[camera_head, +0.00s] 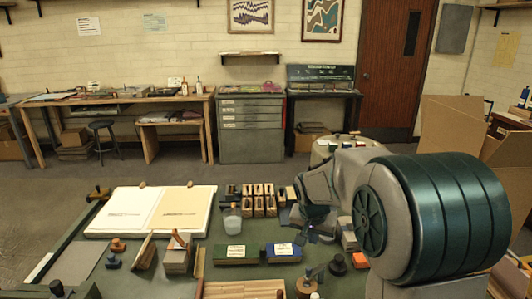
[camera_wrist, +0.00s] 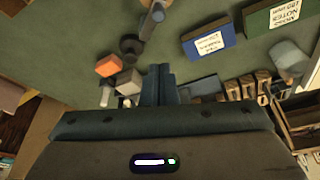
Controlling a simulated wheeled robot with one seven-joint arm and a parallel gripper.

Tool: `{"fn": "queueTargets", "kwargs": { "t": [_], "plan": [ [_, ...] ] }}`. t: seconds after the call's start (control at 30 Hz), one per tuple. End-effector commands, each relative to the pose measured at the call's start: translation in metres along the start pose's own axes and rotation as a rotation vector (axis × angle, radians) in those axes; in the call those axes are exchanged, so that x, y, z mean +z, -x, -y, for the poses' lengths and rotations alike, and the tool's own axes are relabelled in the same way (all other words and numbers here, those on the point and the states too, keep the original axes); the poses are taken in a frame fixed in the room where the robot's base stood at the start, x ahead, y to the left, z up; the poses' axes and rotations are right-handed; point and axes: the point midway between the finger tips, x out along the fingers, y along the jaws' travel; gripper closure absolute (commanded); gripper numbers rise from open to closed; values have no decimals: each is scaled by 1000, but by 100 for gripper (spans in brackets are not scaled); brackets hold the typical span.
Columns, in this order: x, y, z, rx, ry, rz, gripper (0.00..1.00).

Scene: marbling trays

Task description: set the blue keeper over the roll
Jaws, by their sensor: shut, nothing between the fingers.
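A blue box with a white label (camera_head: 283,252) lies on the green table; it also shows in the wrist view (camera_wrist: 208,42). I cannot tell whether it is the blue keeper. My gripper (camera_head: 309,237) is above the table, behind the blue box in the head view. In the wrist view my gripper (camera_wrist: 158,70) has its fingers together, with nothing held between them.
A green labelled box (camera_head: 237,254) lies left of the blue one. An orange block (camera_wrist: 108,65) and a dark round-topped piece (camera_head: 337,265) stand nearby. Several wooden holders (camera_head: 258,200) stand behind. Some green surface between the objects is clear.

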Motion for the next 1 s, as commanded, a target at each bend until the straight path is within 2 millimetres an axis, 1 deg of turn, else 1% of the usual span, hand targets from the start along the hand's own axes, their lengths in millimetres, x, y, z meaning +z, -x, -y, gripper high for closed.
{"fn": "queueTargets", "kwargs": {
  "t": [0.03, 0.17, 0.2, 0.37, 0.4, 0.5, 0.6, 0.7, 0.77, 0.8, 0.87, 0.9, 0.93, 1.0],
  "plan": [
    [9, 14, -7, -9, 15, 2, 100],
    [42, 44, -27, -31, 82, 19, 100],
    [53, 53, -33, -37, 104, 24, 100],
    [100, 81, -56, -66, 193, 42, 100],
    [112, 87, -61, -72, 217, 46, 100],
    [142, 98, -74, -90, 275, 54, 100],
    [169, 105, -84, -104, 325, 60, 100],
    [188, 109, -91, -115, 365, 63, 100],
    [196, 110, -94, -120, 382, 66, 100],
    [200, 110, -96, -122, 390, 66, 97],
    [204, 111, -97, -124, 399, 68, 81],
    [206, 111, -98, -124, 402, 68, 69],
    [206, 111, -98, -125, 403, 68, 61],
    [206, 111, -98, -125, 405, 69, 61]
  ]
}}
